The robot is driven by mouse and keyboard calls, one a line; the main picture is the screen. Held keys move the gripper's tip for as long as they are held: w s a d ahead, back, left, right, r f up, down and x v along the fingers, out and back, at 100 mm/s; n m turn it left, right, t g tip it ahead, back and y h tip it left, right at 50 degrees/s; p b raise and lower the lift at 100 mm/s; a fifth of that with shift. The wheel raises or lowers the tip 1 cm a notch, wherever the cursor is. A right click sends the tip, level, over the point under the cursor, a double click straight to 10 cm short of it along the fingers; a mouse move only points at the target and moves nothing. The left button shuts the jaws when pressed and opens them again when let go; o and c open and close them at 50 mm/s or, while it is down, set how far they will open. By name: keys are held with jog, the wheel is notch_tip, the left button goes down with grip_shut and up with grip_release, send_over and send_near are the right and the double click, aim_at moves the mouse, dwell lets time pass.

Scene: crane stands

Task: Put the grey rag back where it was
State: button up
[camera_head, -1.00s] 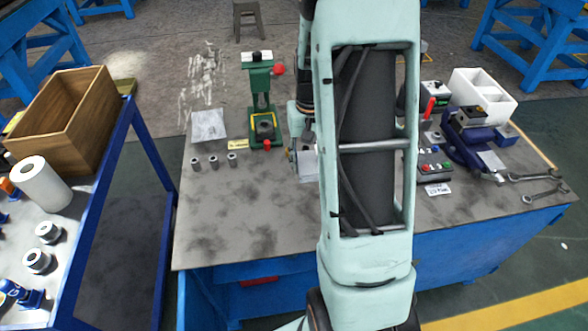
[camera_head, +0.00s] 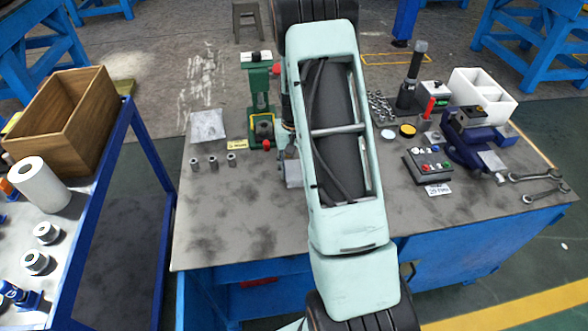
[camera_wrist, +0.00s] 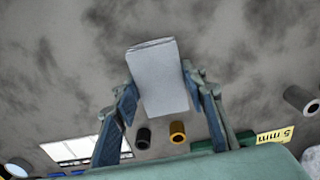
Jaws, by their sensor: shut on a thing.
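The grey rag (camera_wrist: 160,78) is a folded, pale grey block held between the two fingers of my gripper (camera_wrist: 160,95) in the wrist view. My gripper is shut on it. In the head view a part of the rag (camera_head: 293,174) shows over the workbench (camera_head: 240,225), just left of my arm, which hides most of the gripper. The rag looks to be above the bench top; the exact gap cannot be told.
A green press (camera_head: 262,100) stands left of my gripper, with several small metal sleeves (camera_head: 213,162) and a pale sheet (camera_head: 208,125) further left. A button box (camera_head: 428,164) and blue vise (camera_head: 468,140) stand right. The bench's front left is clear.

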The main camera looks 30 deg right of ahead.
aim_at(294, 170)
jog(key=shift+f, duration=0.1)
jog(key=o, duration=1.1)
notch_tip(294, 170, up, 12)
jog(key=shift+r+p, duration=0.2)
jog(key=shift+p, duration=0.2)
